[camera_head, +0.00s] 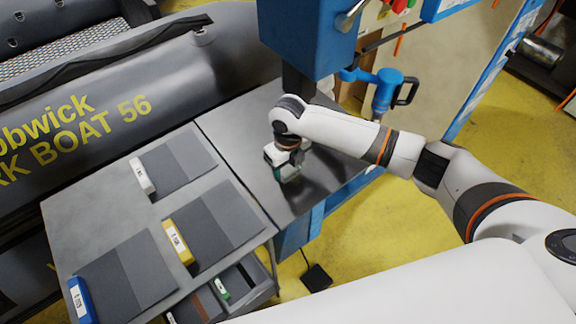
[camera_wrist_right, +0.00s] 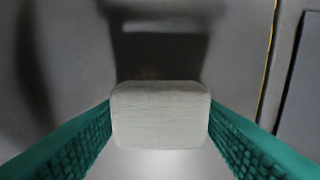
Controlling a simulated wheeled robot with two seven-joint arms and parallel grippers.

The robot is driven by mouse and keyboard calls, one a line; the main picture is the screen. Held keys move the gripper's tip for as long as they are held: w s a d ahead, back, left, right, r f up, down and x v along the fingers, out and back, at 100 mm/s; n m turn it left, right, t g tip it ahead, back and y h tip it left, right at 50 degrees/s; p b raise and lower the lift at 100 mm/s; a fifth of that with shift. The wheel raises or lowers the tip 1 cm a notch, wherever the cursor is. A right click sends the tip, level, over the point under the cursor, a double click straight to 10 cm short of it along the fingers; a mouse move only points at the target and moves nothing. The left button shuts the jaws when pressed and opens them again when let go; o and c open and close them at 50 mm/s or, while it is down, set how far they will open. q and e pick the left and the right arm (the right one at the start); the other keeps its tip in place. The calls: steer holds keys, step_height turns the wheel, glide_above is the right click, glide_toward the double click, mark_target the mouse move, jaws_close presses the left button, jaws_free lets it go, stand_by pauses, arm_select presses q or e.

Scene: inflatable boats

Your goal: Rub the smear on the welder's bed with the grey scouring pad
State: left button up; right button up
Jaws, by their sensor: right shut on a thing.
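The welder's bed (camera_head: 235,135) is a smooth dark grey metal plate under the blue welder head. My right gripper (camera_head: 288,172) points down over the bed. In the right wrist view its green ribbed fingers are shut on the sides of the light grey scouring pad (camera_wrist_right: 160,116). The pad is close to the bed; I cannot tell whether it touches it. A faint brownish patch (camera_wrist_right: 150,73), perhaps the smear, shows in shadow just beyond the pad. In the head view I cannot make out the smear, and the gripper hides most of the pad. My left gripper is out of view.
The blue welder head (camera_head: 310,35) overhangs the bed. A grey side table (camera_head: 110,195) adjoins it at left, with grey sheets and white, yellow and blue labelled blocks. Open drawers (camera_head: 235,285) stick out below. A grey inflatable boat (camera_head: 100,100) lies behind.

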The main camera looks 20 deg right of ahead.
steer(key=shift+f+b, duration=0.6)
steer(key=shift+f, duration=0.4)
